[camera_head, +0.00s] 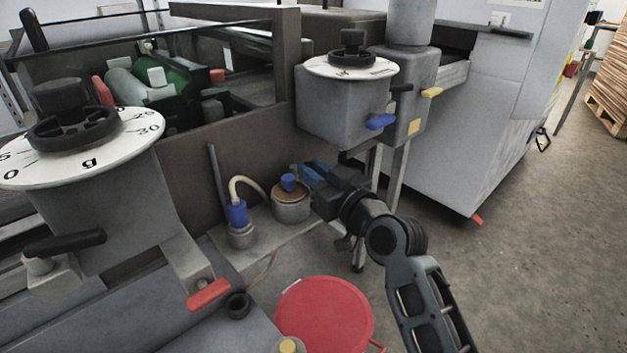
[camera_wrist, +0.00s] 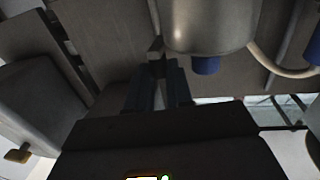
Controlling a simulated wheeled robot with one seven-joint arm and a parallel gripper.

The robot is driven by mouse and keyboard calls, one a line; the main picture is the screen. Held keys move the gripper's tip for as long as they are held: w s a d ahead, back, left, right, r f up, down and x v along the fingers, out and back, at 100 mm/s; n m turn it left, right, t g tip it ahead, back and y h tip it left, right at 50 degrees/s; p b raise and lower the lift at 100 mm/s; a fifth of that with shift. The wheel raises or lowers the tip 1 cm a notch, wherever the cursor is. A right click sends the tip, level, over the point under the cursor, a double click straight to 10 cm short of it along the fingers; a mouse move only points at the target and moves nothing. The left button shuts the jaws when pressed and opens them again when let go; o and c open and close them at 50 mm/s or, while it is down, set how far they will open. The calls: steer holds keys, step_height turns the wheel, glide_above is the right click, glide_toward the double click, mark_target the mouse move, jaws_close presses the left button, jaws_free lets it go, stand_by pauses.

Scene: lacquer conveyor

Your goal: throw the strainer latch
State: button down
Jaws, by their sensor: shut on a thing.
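The strainer seems to be the small grey pot (camera_head: 291,209) with a brown top and a blue knob (camera_head: 288,182), standing on the low shelf. In the wrist view, a rounded grey pot (camera_wrist: 210,25) with a blue piece (camera_wrist: 206,66) hangs at the upper right, close to the fingers. My gripper (camera_head: 303,171) is beside the pot's top, at its upper right. In the wrist view my gripper (camera_wrist: 156,82) is shut on a small dark tab (camera_wrist: 155,50), which looks like the latch. The fingers hide much of it, so its position is unclear.
A blue-capped fitting (camera_head: 238,220) with a pale hose stands left of the pot. A red round lid (camera_head: 323,317) lies below. A grey dial housing (camera_head: 345,110) with a blue lever (camera_head: 381,121) is above my gripper. Open floor (camera_head: 520,250) lies to the right.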

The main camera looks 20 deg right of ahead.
steer(key=b, duration=0.1)
steer(key=y+b, duration=0.1)
steer(key=b, duration=0.1)
steer(key=shift+w+d+f+n, duration=0.1)
steer(key=shift+d+f+n, duration=0.2)
steer(key=shift+n, duration=0.1)
steer(key=shift+r+y, duration=0.3)
steer(key=shift+y, duration=0.1)
steer(key=c, duration=1.3)
jaws_free()
steer(key=v, duration=0.7)
steer(key=shift+s+d, duration=0.15)
steer(key=shift+s, duration=0.25)
steer(key=shift+r, duration=0.15)
